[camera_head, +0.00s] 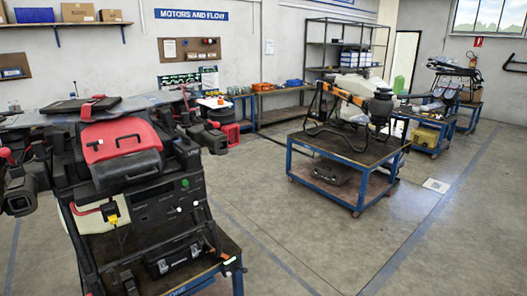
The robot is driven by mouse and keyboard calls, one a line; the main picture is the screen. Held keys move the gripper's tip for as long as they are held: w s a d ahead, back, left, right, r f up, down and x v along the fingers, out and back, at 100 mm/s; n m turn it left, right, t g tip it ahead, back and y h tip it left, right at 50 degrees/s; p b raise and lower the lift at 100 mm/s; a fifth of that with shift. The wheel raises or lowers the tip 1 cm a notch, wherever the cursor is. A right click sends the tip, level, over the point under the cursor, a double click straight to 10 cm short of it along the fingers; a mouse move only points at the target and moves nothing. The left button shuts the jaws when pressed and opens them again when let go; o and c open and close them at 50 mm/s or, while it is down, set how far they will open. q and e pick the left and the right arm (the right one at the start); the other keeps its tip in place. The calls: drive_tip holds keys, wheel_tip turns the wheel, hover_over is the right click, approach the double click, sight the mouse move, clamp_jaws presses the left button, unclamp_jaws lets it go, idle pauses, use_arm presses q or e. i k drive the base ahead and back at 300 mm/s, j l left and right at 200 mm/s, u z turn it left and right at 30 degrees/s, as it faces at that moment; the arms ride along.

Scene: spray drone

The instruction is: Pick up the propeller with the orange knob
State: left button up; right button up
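I cannot make out a propeller with an orange knob for certain. A drone with an orange arm section (340,93) and a dark motor (381,106) stands on the blue-framed cart (345,153) in the middle of the room. A small orange item (212,93) shows on the far workbench, too small to identify. Neither my left nor my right gripper is in view.
A large drone with a red cover (122,142) stands on a cart (232,262) at the near left. More loaded carts (430,138) stand at the right. A shelf rack (345,36) stands by the back wall. The floor (300,235) between the near and middle carts is clear.

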sight(213, 101)
drive_tip(key=i+z, duration=0.15)
drive_tip(key=i, duration=2.8)
drive_tip(key=i+l+u, duration=0.1)
drive_tip(key=i+u, duration=0.35)
drive_tip(key=i+l+u, duration=0.25)
drive_tip(key=u, duration=0.2)
drive_tip(key=i+l+u, duration=0.45)
